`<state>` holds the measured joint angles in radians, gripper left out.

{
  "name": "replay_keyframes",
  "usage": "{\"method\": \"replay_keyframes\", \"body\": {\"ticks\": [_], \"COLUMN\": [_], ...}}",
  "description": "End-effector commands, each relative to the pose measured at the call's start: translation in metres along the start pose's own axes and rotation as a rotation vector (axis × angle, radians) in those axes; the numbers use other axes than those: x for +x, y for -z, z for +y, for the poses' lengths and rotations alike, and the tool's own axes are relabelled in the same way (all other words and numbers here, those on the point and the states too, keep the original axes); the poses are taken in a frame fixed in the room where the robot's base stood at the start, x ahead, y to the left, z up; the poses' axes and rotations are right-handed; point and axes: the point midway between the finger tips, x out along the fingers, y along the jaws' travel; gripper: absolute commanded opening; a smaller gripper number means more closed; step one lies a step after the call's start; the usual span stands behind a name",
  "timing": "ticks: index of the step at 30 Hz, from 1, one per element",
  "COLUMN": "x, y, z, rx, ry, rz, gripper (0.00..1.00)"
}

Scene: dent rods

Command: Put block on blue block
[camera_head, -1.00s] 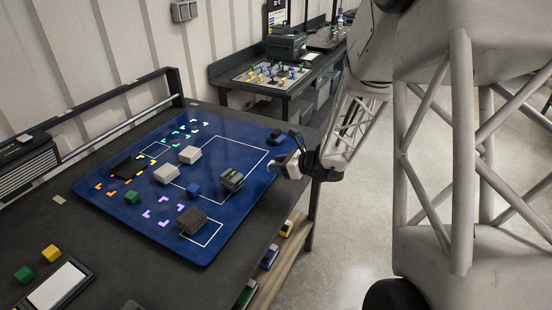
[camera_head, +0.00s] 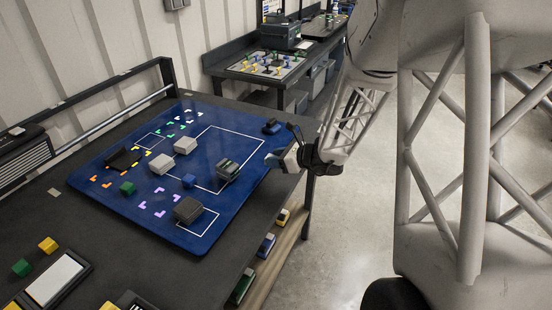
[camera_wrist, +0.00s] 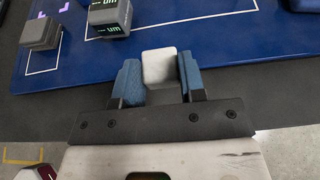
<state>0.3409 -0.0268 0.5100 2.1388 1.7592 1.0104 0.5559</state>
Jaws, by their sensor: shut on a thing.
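My gripper (camera_head: 279,159) is off the right edge of the blue mat in the head view. In the wrist view its two blue fingers (camera_wrist: 159,76) are shut on a pale grey-white block (camera_wrist: 160,66), one finger on each side. The held block appears just outside the mat edge, over the dark table. The blue block is not seen in the wrist view.
On the mat (camera_head: 240,137) are a grey device with green display (camera_head: 228,171), a dark grey block (camera_head: 187,209), two pale blocks (camera_head: 162,164) (camera_head: 185,146), a black tray (camera_head: 122,159), a green block (camera_head: 127,188) and a dark blue object (camera_head: 271,127). The front table is partly clear.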

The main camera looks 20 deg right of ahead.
Motion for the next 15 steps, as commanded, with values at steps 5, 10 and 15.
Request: {"method": "replay_keyframes", "body": {"ticks": [5,10,15], "x": [0.0,0.001,0.007], "y": [0.0,-0.001,-0.006], "z": [0.0,0.002,0.012], "rx": [0.0,-0.001,-0.003], "ry": [0.0,0.0,0.001], "rz": [0.0,0.0,-0.001], "gripper": [0.15,0.15,0.15]}}
